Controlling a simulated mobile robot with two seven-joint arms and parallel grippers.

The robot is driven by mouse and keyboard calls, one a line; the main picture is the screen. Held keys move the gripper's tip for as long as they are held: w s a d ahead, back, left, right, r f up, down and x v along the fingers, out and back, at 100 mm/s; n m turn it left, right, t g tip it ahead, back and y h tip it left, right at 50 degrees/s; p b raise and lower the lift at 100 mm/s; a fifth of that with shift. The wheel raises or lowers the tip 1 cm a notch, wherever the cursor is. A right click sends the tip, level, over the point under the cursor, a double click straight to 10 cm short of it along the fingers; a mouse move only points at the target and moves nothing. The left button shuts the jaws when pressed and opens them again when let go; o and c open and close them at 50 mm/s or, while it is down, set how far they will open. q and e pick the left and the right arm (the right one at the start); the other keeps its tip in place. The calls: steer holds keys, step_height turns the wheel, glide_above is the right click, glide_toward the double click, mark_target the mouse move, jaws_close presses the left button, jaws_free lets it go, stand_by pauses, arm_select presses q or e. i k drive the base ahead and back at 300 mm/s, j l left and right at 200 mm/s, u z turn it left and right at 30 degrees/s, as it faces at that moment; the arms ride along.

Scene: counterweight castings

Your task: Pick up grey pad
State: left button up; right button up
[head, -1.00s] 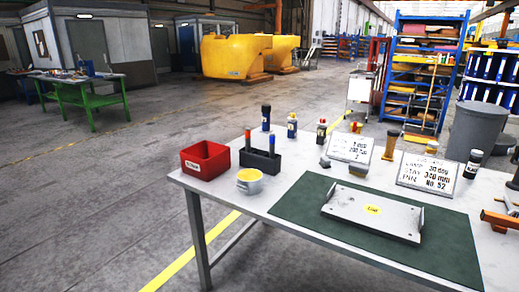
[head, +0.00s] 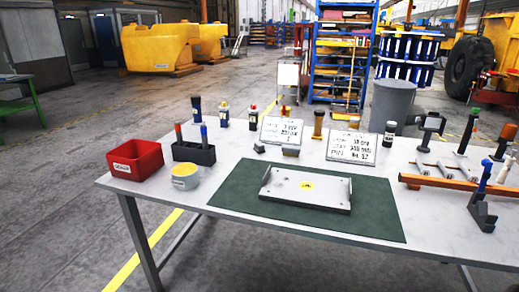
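A small grey block (head: 259,147), which looks like the grey pad, lies on the table (head: 185,202) behind the green mat, at the foot of the left white sign (head: 281,131). A second small block (head: 291,152), darker and tan-grey, lies just right of it in front of that sign. Both are too small to make out in detail. Neither of my grippers shows in the head view.
A grey metal plate (head: 310,200) with raised ends lies on the green mat (head: 235,196). A red bin (head: 136,160), a dark pen holder (head: 194,153) and a yellow-topped pot (head: 186,183) stand at left. Bottles line the back. An orange rail with tools (head: 450,182) is at right.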

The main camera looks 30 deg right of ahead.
mark_target(258, 148)
steer(key=i+j+z, duration=0.2)
steer(key=i+j, duration=0.45)
steer(key=i, duration=0.1)
